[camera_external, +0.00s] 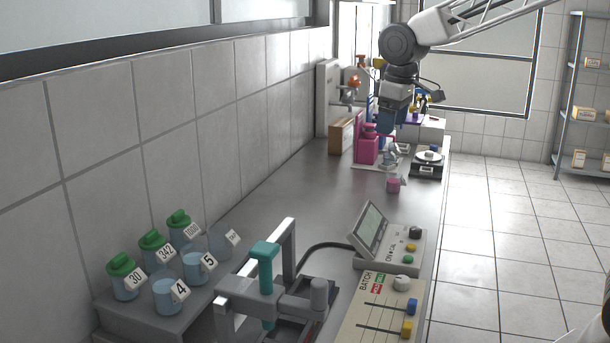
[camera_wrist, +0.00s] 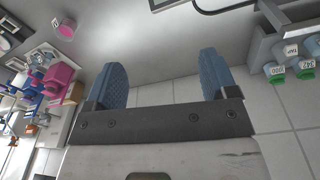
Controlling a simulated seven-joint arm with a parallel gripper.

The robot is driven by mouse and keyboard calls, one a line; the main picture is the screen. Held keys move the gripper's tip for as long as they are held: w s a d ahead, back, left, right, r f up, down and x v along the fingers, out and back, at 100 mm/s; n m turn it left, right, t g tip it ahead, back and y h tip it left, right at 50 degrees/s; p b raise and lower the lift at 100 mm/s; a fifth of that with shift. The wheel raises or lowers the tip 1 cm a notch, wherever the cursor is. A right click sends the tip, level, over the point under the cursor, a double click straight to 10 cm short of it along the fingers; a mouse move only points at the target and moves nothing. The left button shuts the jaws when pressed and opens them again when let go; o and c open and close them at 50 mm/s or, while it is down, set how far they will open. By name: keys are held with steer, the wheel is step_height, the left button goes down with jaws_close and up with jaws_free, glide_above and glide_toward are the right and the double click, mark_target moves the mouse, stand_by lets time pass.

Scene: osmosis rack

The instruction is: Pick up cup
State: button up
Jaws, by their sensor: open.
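A small pink cup (camera_external: 393,184) with a pale tag stands on the grey bench, past the middle of its length. It also shows near the top left of the wrist view (camera_wrist: 66,30). My gripper (camera_wrist: 162,72) is open, with its two blue fingers wide apart and nothing between them. In the external view my gripper (camera_external: 387,122) hangs above the far part of the bench, higher than the pink cup and beyond it.
Green-lidded jars (camera_external: 124,277) stand beside the labelled cups. A magenta device (camera_external: 366,148) and a scale (camera_external: 428,164) stand near my gripper. A control panel (camera_external: 385,305) and a frame with a teal handle (camera_external: 265,285) fill the near end.

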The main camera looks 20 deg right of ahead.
steer(key=w+a+f+n, duration=0.1)
steer(key=w+a, duration=0.1)
steer(key=a, duration=0.4)
steer(key=w+a+f+n, duration=0.1)
steer(key=a+f, duration=0.1)
steer(key=a, duration=0.5)
steer(key=n+g, duration=0.1)
steer(key=n, duration=0.4)
glide_above(217, 237)
steer(key=w, duration=0.3)
step_height(217, 237, down, 10)
steer(key=r, duration=0.1)
steer(key=shift+s+d+f+h, duration=0.15)
steer(key=shift+f+h, duration=0.1)
steer(key=shift+h, duration=0.05)
steer(key=shift+f, duration=1.3)
steer(key=shift+s+d+f, duration=0.1)
steer(key=shift+f, duration=1.2)
steer(key=shift+s+f, duration=0.1)
steer(key=shift+f, duration=1.2)
